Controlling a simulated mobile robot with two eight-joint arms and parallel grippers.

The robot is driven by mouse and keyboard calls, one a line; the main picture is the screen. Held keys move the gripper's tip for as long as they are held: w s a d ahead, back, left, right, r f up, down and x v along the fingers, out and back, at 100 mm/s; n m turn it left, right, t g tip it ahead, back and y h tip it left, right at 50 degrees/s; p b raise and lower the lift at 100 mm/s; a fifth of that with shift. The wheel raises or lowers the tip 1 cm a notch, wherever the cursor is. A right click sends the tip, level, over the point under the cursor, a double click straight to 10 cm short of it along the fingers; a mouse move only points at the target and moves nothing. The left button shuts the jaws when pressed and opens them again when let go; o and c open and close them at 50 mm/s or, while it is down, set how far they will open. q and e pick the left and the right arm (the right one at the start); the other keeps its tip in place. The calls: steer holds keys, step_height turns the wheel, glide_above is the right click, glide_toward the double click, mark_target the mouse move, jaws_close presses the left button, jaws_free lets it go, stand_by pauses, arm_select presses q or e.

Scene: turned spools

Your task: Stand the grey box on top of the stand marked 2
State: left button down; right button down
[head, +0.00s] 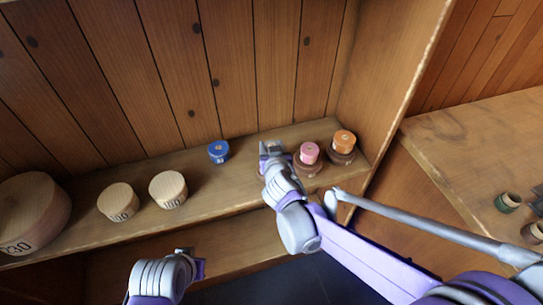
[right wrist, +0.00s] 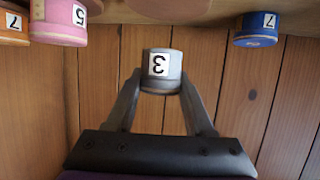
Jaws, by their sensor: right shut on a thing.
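The grey box (right wrist: 161,68), a short round one with a white label that reads 3 upside down, is between the fingers of my right gripper (right wrist: 160,80). In the head view my right gripper (head: 271,150) is shut on it over the shelf, left of the pink box. A brown stand (head: 262,170) shows partly behind the gripper; I cannot tell whether the box touches it. No mark 2 can be read on any stand.
On the shelf (head: 235,185), a pink box (head: 309,152) and an orange box (head: 344,140) sit on brown stands. A blue box (head: 218,151) and several pale wooden rounds (head: 168,189) stand to the left. A side wall closes the right end.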

steer(key=shift+w+f+b, duration=0.1)
steer(key=shift+f+b, duration=0.25)
steer(key=shift+f, duration=1.75)
steer(key=shift+f, duration=0.1)
steer(key=shift+c, duration=1.4)
jaws_free()
steer(key=p+v, duration=0.2)
steer(key=v, duration=1)
steer(key=s+d+f+m+g+h, duration=0.1)
steer(key=s+d+g+h, duration=0.1)
steer(key=s+d, duration=0.35)
steer(key=s+d+f+m+g+h, duration=0.1)
steer(key=s+d+f+g, duration=0.1)
steer(key=d, duration=0.6)
steer(key=s+d+f+g, duration=0.1)
steer(key=s+g, duration=0.1)
steer(key=s, duration=0.4)
steer(key=s+d+f+g+y, duration=0.1)
steer(key=s+d+f+g, duration=0.1)
steer(key=s, duration=0.4)
steer(key=shift+n, duration=0.3)
